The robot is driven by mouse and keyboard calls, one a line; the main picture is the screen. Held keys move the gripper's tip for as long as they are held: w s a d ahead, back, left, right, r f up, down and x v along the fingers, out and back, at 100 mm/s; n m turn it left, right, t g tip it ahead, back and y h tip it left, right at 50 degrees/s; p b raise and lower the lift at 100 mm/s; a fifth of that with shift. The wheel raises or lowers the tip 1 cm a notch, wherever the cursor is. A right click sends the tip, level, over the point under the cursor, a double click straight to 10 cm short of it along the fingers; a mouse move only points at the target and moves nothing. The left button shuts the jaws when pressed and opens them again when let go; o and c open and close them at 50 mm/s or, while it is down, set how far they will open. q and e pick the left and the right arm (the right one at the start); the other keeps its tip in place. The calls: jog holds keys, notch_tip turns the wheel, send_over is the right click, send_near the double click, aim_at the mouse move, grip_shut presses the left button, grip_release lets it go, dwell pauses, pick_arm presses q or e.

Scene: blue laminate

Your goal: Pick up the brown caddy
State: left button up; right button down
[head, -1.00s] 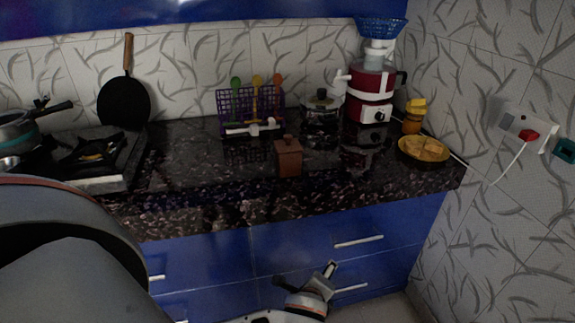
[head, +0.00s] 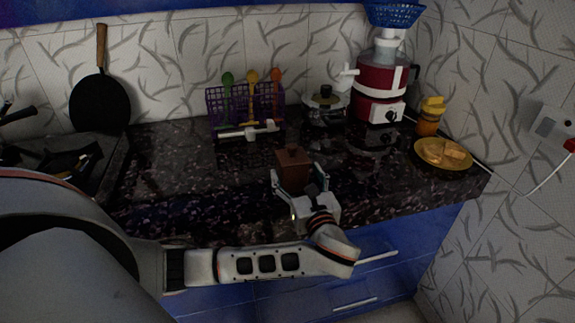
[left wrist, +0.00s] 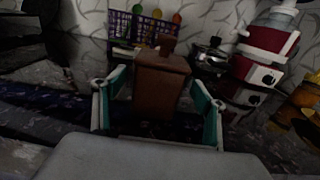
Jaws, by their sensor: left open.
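The brown caddy (head: 293,168) is a small box with a knob on its lid, standing upright on the dark speckled counter near its front edge. My left gripper (head: 298,182) is open at the front of the caddy, with a finger to each side of it. In the left wrist view the caddy (left wrist: 160,82) stands between the two teal-padded fingers of the gripper (left wrist: 160,108), with a gap visible on both sides. How far the fingers reach along its sides is hard to tell. My right gripper is not in view.
Behind the caddy, a purple rack (head: 243,108) holds several coloured spoons. A lidded pot (head: 325,106), a red juicer (head: 381,88) and a yellow plate (head: 443,153) stand to the right. A stove is at left. The counter around the caddy is clear.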

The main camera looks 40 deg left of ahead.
pick_arm(q)
jog(key=shift+x, duration=1.6)
jog(key=shift+b+x, duration=0.3)
jog(key=shift+x, duration=2.35)
jog(key=shift+s+f, duration=0.1)
jog(key=c, duration=1.3)
